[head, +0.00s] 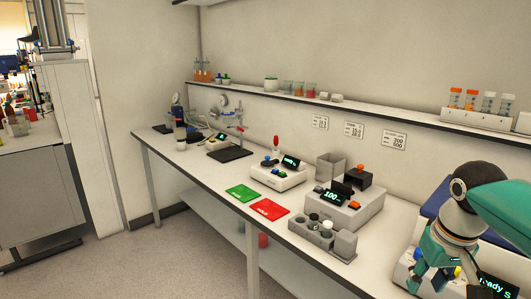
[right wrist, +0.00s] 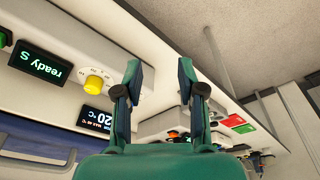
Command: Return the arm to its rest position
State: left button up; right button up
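My right arm comes in from the right edge of the head view, green and grey. It bends down over the device at the right end of the bench. Its right gripper (head: 445,283) is low in the picture, partly cut off by the frame edge. In the right wrist view the gripper (right wrist: 160,75) shows two separate fingers with nothing between them, so it is open and empty. My left gripper is in neither view.
The device with the "ready" display (right wrist: 40,62) and yellow knob (right wrist: 95,83) lies close beside the right gripper. Along the bench are a "100" device (head: 345,208), a green mat (head: 242,192) and a red mat (head: 269,209). A wall shelf (head: 400,119) holds a tube rack (head: 478,120).

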jog(key=s+a+f+g+y+p, duration=0.1)
jog(key=a+f+g, duration=0.1)
jog(key=f, duration=0.7)
jog(key=s+a+f+g, duration=0.1)
jog(key=a+f+g, duration=0.15)
jog(key=f, duration=0.65)
jog(key=s+a+f+y+p, duration=0.1)
jog(key=s+a+f+y, duration=0.1)
jog(key=s+a+f, duration=0.75)
jog(key=s+a+f+y+p, duration=0.15)
jog(key=s+a+f, duration=0.45)
jog(key=s+f, duration=0.6)
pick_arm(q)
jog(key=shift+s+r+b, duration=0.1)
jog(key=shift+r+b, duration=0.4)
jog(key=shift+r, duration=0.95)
pick_arm(e)
jog(key=w+d+f+m+t, duration=0.1)
jog(key=w+f+t, duration=0.1)
jog(key=w, duration=0.4)
jog(key=shift+f+t, duration=0.4)
jog(key=shift+t, duration=0.05)
jog(key=shift+w+d, duration=0.1)
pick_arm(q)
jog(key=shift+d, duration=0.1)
